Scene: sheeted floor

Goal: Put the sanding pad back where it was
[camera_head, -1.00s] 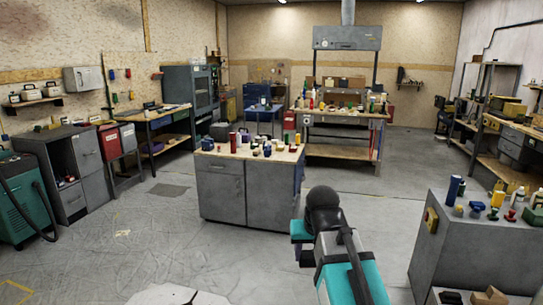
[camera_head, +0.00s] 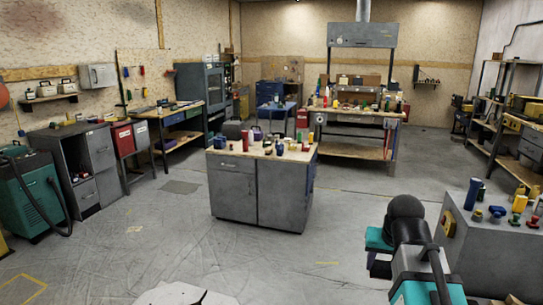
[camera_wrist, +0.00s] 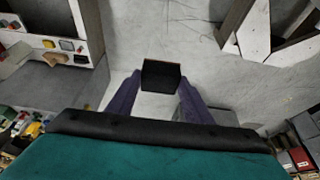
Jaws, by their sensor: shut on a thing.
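The sanding pad, a dark block (camera_wrist: 161,76), sits between the two purple fingers of my gripper (camera_wrist: 154,88) in the wrist view. The gripper is shut on it, and pale floor shows around and beyond it. The pad's far side and underside are hidden. In the head view my arm reaches out at the lower right, beside the right-hand grey cabinet. Which spot the pad came from cannot be told from these frames.
A grey cabinet bench (camera_head: 259,191) with bottles and cans stands mid-room. Another grey cabinet (camera_head: 489,249) with bottles stands at the right, close to my arm. A green machine (camera_head: 30,200) and grey drawers (camera_head: 97,148) line the left. Open floor (camera_head: 150,235) lies at the front left.

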